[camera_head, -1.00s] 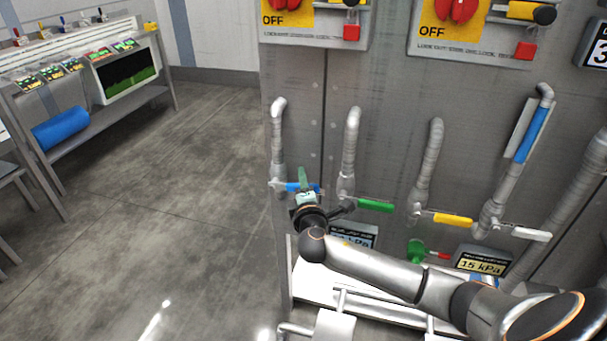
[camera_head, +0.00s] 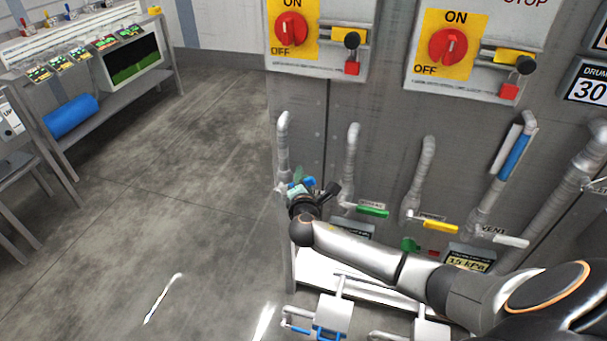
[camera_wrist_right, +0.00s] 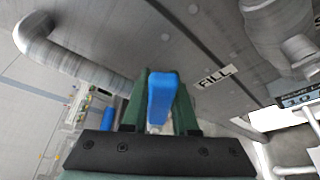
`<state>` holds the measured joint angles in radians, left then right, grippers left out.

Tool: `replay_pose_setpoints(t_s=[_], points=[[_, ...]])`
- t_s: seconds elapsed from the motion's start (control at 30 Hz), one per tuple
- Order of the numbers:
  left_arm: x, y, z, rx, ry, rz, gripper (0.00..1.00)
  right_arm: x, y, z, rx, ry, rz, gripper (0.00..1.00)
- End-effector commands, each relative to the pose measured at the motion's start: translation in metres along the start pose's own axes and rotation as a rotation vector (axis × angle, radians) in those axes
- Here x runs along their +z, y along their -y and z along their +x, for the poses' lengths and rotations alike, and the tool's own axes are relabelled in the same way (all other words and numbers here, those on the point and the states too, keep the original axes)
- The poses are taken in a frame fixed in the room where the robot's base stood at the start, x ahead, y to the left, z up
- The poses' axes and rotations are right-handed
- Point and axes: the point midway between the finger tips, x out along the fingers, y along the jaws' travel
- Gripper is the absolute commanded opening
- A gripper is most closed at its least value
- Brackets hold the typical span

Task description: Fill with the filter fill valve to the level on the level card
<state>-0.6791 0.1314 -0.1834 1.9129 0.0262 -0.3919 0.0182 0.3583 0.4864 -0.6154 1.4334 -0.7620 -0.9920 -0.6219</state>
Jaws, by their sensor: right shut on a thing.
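The fill valve's blue handle (camera_head: 309,182) is at the left end of the valve row in the head view. In the right wrist view, the blue handle (camera_wrist_right: 162,92) lies between the green fingers of my right gripper (camera_wrist_right: 160,103), beside a label reading FILL (camera_wrist_right: 214,77). My right gripper (camera_head: 299,190) is shut on this handle; the gripper partly hides the valve body in the head view. A tall blue strip beside a white strip (camera_head: 504,150) is on the pipe above the vent valve; I cannot tell whether it is the level card. My left gripper is not in view.
Green (camera_head: 372,211), yellow (camera_head: 440,227) and white (camera_head: 511,240) valve handles stand right of the blue one. A display reads 15 kPa (camera_head: 466,262). Red switches (camera_head: 291,29) are above. A bench (camera_head: 105,95) stands at left; open floor lies between.

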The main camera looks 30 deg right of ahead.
Motion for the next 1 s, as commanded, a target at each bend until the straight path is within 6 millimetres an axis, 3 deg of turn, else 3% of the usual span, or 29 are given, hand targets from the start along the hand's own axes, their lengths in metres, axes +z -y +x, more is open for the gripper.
replay_pose_setpoints(t_s=[0.33, 0.37, 0.6, 1.0], points=[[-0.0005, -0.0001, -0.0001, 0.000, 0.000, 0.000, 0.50, 0.0000, -0.0004, 0.0001, 0.000, 0.001, -0.002, 0.00], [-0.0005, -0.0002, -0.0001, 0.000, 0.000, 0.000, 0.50, 0.0000, -0.0005, 0.0001, 0.000, 0.001, -0.002, 0.29], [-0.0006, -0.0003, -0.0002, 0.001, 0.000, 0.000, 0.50, 0.0001, -0.0004, 0.0001, 0.000, 0.001, -0.001, 0.56], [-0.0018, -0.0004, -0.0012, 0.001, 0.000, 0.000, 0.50, -0.0001, -0.0001, -0.0076, -0.001, 0.000, -0.002, 0.57]])
